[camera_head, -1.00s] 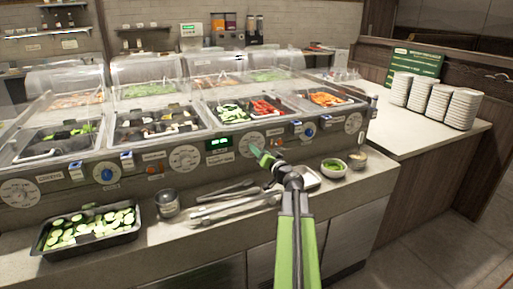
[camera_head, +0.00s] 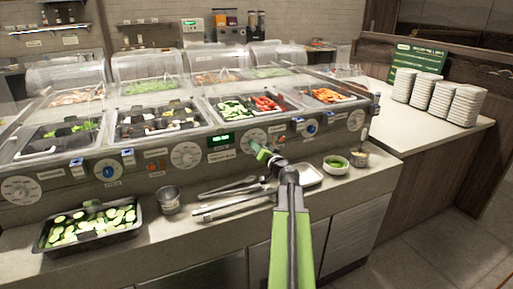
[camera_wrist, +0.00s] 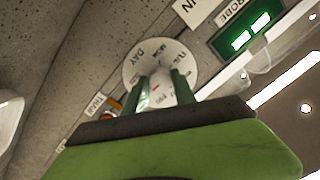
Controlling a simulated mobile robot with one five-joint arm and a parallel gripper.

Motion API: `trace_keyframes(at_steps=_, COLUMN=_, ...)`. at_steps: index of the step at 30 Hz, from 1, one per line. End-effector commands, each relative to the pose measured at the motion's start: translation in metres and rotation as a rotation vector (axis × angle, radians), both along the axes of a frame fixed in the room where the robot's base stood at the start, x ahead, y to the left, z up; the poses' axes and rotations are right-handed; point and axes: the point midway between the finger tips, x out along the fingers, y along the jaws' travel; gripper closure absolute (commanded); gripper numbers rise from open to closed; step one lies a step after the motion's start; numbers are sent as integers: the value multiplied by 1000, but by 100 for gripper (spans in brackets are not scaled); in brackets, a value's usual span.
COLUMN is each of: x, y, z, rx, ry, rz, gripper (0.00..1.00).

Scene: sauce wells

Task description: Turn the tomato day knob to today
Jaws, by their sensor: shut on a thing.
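The day knob has a round white dial (camera_head: 253,136) on the counter's front panel, below the well of red tomato pieces (camera_head: 264,104). In the wrist view the dial (camera_wrist: 134,72) reads "DAY", with day names such as "MON" and "TUE" around its rim. My gripper (camera_head: 259,148) reaches the dial from the front. In the wrist view its two green fingers (camera_wrist: 164,84) close on the pale knob (camera_wrist: 161,94) at the dial's centre. The fingers and green gripper body hide part of the dial, and I cannot tell which day the knob points to.
More dials (camera_head: 186,155) and blue buttons (camera_head: 109,171) line the panel. A green display (camera_head: 221,140) is left of the knob. Tongs (camera_head: 230,204), a metal cup (camera_head: 169,200) and a cucumber tray (camera_head: 90,238) lie on the ledge below. Plate stacks (camera_head: 442,97) stand at right.

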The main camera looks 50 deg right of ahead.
Motion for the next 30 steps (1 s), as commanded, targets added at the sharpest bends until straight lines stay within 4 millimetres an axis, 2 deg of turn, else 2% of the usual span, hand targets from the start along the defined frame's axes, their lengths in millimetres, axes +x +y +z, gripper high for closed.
trace_keyframes(at_steps=11, x=3, y=-3, z=1, rx=86, ry=-39, rz=18, gripper=100)
trace_keyframes(at_steps=30, x=3, y=-4, z=0, rx=555, ry=-231, rz=16, gripper=100)
